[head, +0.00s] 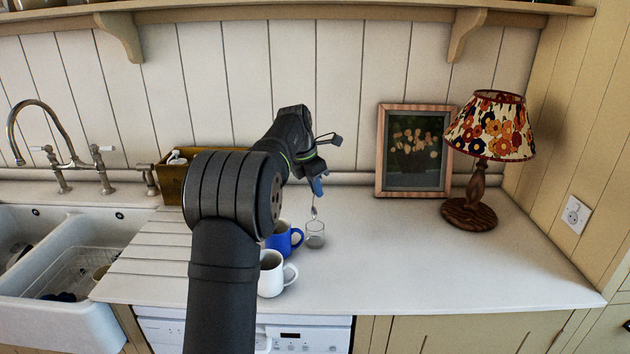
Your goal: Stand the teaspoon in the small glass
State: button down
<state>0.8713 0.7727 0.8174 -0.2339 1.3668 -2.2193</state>
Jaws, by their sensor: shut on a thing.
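My gripper (315,172) is shut on the teaspoon (314,210) and holds it above the worktop. The spoon hangs nearly upright, its blue handle up in the jaws and its metal bowl end down. The small clear glass (315,241) stands upright on the worktop directly below the spoon in the head view. The spoon's lower end shows at about the glass's rim; I cannot tell whether it is just above, behind or slightly inside it.
A blue mug (285,238) stands close left of the glass, with a white mug (271,274) in front. A framed picture (411,150) and a lamp (473,212) stand at the back right. The worktop (430,265) right of the glass is clear. The sink (75,250) is at left.

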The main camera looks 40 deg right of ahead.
jog(key=shift+f, duration=3.7)
jog(key=c, duration=1.5)
grip_release()
jog(key=v, duration=1.7)
jog(key=shift+r, duration=0.25)
jog(key=shift+f, duration=0.15)
